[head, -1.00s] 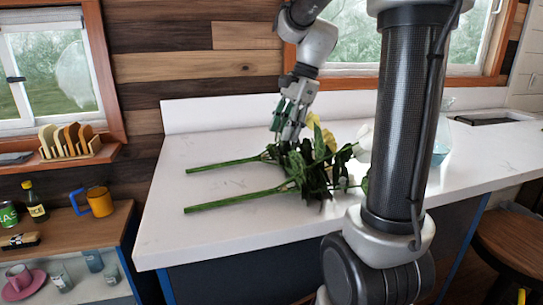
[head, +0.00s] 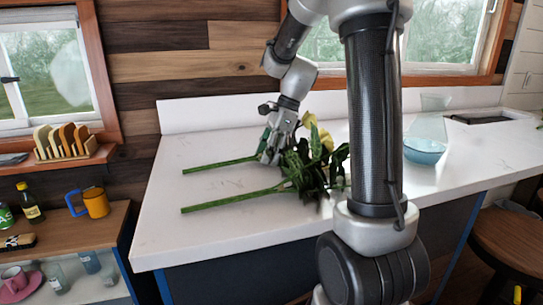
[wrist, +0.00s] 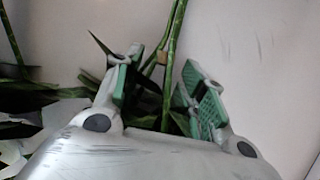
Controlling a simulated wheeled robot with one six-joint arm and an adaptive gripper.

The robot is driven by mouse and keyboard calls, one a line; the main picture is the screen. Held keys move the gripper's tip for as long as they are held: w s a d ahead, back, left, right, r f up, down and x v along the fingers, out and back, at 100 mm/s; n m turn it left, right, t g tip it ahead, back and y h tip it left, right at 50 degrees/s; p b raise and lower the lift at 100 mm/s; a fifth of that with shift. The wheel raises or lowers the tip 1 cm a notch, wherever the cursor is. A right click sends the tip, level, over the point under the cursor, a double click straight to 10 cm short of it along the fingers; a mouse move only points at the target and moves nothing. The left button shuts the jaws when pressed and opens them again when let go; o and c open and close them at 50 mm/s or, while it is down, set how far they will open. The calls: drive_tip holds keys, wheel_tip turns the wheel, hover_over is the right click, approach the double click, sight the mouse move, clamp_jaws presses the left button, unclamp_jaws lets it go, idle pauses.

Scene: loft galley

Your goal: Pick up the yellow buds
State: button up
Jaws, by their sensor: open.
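The yellow buds (head: 326,138) sit at the leafy right end of a green-stemmed flower on the white counter. Its stem (head: 222,165) runs left along the counter. A second, nearer stem (head: 232,200) also ends in dark leaves; its flower head is hidden behind my arm. My gripper (head: 268,158) is low over the farther stem, just left of the buds and leaves. In the wrist view my gripper (wrist: 162,85) is open, with green-padded fingers either side of thin green stems (wrist: 170,50) and leaves. Whether the fingers touch them is unclear.
A blue bowl (head: 424,151) and a clear glass vessel (head: 431,122) stand on the counter (head: 215,240) to the right. A lower shelf at left holds an orange mug (head: 96,203) and a bottle (head: 29,203). The counter's left part is mostly clear.

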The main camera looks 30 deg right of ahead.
drive_tip(key=c, duration=0.8)
